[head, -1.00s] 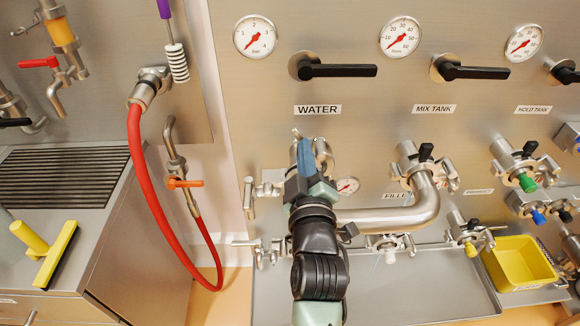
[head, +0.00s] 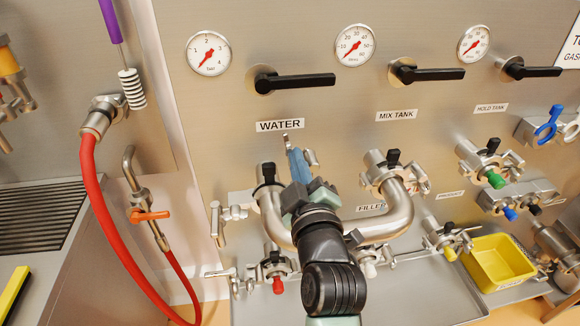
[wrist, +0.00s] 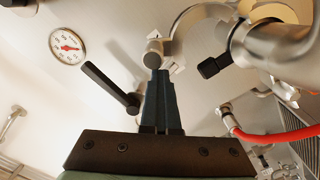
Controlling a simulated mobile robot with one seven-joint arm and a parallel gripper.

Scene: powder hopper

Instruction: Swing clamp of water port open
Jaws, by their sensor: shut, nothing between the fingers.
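The water port (head: 268,196) is under the WATER label, with one end of a bent steel pipe (head: 398,218) at it. A black knob (head: 268,172) shows on the port. A curved steel clamp half (head: 310,157) stands out to the right of the port, behind my fingertips. In the wrist view the clamp arc (wrist: 190,25) shows a gap toward the pipe (wrist: 280,45), so it looks swung open. My gripper (head: 295,155) is shut and empty; its blue fingers (wrist: 160,95) end at the clamp's rounded metal end (wrist: 153,52). Whether they touch it is unclear.
A black valve handle (head: 300,82) is above the port. The pipe's other end meets the mix tank port (head: 385,165). Below are small valves (head: 275,262) and a steel tray (head: 420,296) with a yellow bin (head: 497,260). A red hose (head: 105,210) hangs left.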

